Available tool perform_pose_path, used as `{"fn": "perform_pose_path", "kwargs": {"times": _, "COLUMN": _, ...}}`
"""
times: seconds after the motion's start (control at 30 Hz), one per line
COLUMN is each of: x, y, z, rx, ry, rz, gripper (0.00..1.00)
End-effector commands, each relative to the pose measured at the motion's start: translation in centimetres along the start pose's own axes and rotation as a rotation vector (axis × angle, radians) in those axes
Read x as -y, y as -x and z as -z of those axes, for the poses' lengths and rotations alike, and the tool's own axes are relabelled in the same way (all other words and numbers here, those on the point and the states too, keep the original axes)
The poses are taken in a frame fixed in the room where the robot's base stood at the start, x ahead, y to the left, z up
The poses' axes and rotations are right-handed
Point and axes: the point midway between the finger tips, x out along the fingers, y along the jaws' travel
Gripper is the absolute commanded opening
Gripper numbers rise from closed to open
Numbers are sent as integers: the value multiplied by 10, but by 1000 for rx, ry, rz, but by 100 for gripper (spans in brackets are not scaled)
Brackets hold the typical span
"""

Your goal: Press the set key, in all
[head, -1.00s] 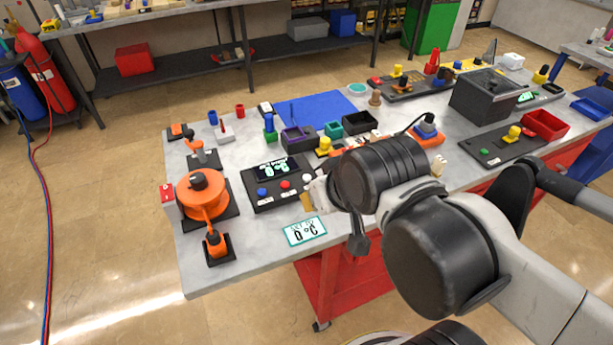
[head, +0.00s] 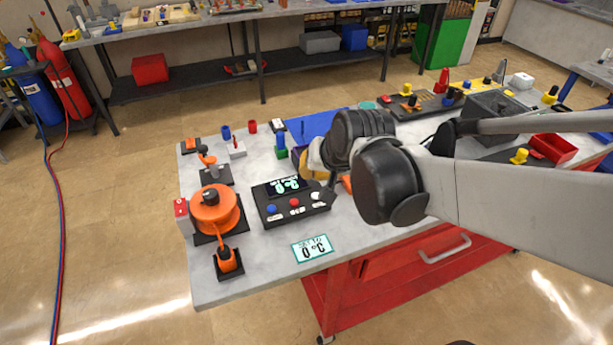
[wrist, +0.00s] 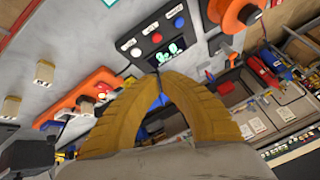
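The black control box (head: 292,200) stands on the grey bench with a lit display (head: 285,186). Its front row has a blue key (head: 271,208), a red key (head: 294,202) and a white key (head: 316,196). I cannot read the labels under them, so I cannot tell which is the set key. In the wrist view the white key (wrist: 135,52), red key (wrist: 156,38) and blue key (wrist: 178,22) lie beyond my fingers. My gripper (wrist: 158,78) has its ochre fingertips together with nothing between them. It appears apart from the keys. In the head view my arm partly hides it.
A card reading "SET TO 0 °C" (head: 312,248) lies at the bench's front edge. An orange round pump (head: 215,210) stands left of the box. A green block (head: 281,149) and other small parts stand behind. A red drawer cabinet (head: 400,275) is under the bench.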

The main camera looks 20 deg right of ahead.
Motion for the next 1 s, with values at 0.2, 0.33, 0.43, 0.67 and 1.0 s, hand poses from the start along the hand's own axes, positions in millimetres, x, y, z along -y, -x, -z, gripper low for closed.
{"fn": "perform_pose_path", "kwargs": {"times": 0.2, "x": -8, "y": -45, "z": 38, "rx": -1, "ry": -171, "rz": 18, "gripper": 0}}
{"fn": "perform_pose_path", "kwargs": {"times": 0.33, "x": -14, "y": -68, "z": 48, "rx": -1, "ry": -244, "rz": 28, "gripper": 0}}
{"fn": "perform_pose_path", "kwargs": {"times": 0.43, "x": -18, "y": -79, "z": 52, "rx": -2, "ry": -281, "rz": 31, "gripper": 0}}
{"fn": "perform_pose_path", "kwargs": {"times": 0.67, "x": -21, "y": -88, "z": 54, "rx": -2, "ry": -307, "rz": 36, "gripper": 0}}
{"fn": "perform_pose_path", "kwargs": {"times": 1.0, "x": -21, "y": -89, "z": 53, "rx": -1, "ry": -306, "rz": 35, "gripper": 0}}
